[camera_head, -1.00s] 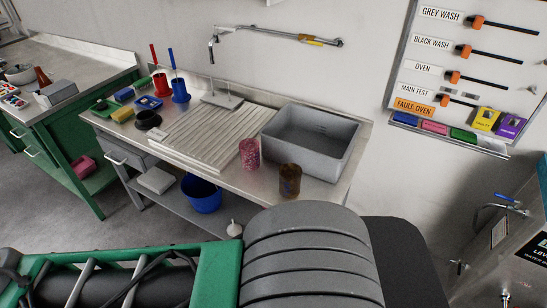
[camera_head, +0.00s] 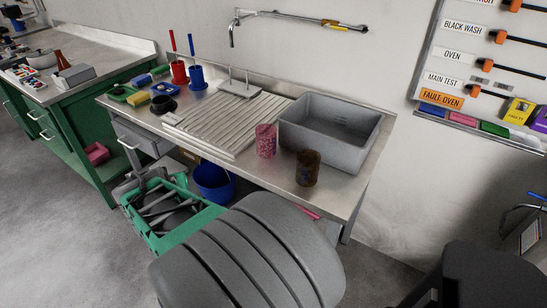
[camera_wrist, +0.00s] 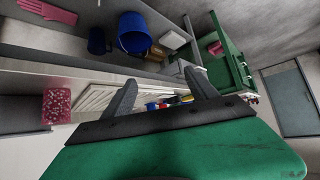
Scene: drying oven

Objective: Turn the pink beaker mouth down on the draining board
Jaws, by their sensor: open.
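The pink beaker (camera_head: 266,141) stands upright on the steel counter in the head view, in front of the grey sink and right of the draining board. In the wrist view the beaker (camera_wrist: 57,106) shows at the left edge. The ribbed draining board (camera_head: 225,122) is bare; part of it (camera_wrist: 97,97) shows behind my fingers in the wrist view. My gripper (camera_wrist: 161,92) is open and empty, its two fingers apart, with the beaker off to its left. In the head view my arm hides the gripper's fingers.
A brown beaker (camera_head: 308,167) stands right of the pink one, close to the sink (camera_head: 331,127). Red and blue pots with brushes (camera_head: 196,77) stand at the back left. A blue bucket (camera_head: 213,182) is below the counter.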

